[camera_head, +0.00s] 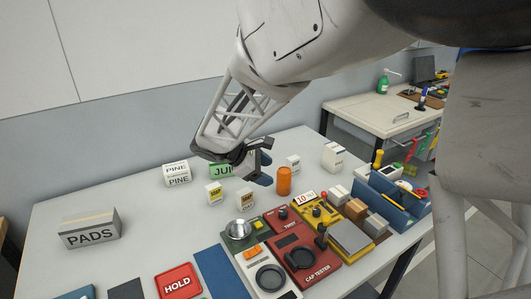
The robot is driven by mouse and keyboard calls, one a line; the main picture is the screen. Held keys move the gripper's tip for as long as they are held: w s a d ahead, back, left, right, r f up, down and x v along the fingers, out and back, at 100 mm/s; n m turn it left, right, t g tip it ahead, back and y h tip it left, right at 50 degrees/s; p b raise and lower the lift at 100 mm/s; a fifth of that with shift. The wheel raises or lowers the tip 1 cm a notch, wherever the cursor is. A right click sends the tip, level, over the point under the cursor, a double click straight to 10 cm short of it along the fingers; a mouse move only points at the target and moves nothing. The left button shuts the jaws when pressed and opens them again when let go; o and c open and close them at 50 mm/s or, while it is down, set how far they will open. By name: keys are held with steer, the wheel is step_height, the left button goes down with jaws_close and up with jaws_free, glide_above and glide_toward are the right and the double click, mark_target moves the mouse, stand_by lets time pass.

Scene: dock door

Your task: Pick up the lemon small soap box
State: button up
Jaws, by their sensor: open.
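White boxes (176,174) marked PINE, an orange cylinder (284,181) and a white box (333,156) stand nearby. A grey PADS box (90,230) is at left. The table's left-middle is clear.

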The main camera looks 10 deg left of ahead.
steer(key=a+f+n+t, duration=0.3)
steer(key=a+f+n, duration=0.15)
steer(key=a, duration=0.85)
steer(key=n+t, duration=0.3)
steer(key=n, duration=0.1)
glide_toward(209, 187)
steer(key=w, duration=0.1)
steer(key=shift+w+d, duration=0.2)
steer(key=shift+d, duration=0.15)
steer(key=shift+x, duration=1.3)
steer(key=shift+f, duration=0.1)
steer(key=shift+x, duration=2.6)
steer(key=shift+s+d+f, duration=0.15)
steer(key=shift+s, duration=0.05)
